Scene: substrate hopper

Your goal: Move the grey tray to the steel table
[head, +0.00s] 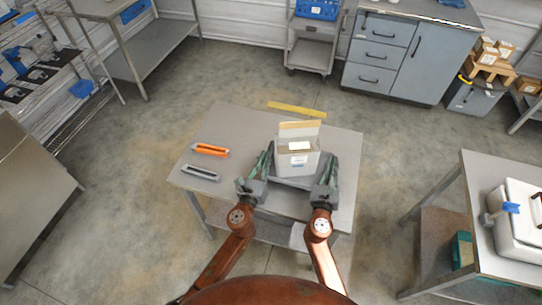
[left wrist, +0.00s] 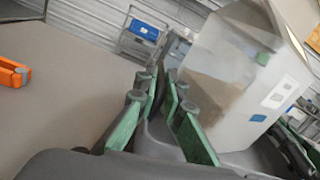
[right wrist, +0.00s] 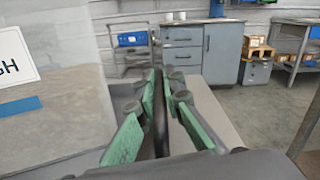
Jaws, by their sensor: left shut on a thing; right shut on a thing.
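The grey tray (head: 296,183) is in front of me in the head view, with a pale open-topped bin (head: 297,164) standing on it. My left gripper (head: 264,164) is shut on the tray's left rim, and my right gripper (head: 329,172) is shut on its right rim. The rim shows between the green fingers in the left wrist view (left wrist: 159,100) and in the right wrist view (right wrist: 160,112). The tray is over a grey metal table (head: 235,125); I cannot tell whether it touches the top. The bin hides much of the tray.
An orange-handled tool (head: 210,150) and a grey one (head: 202,172) lie on the table's left. A yellow strip (head: 297,109) lies at its far edge. Another table (head: 478,180) with a white container (head: 520,220) stands right. A bench (head: 150,45) stands back left. Floor between is clear.

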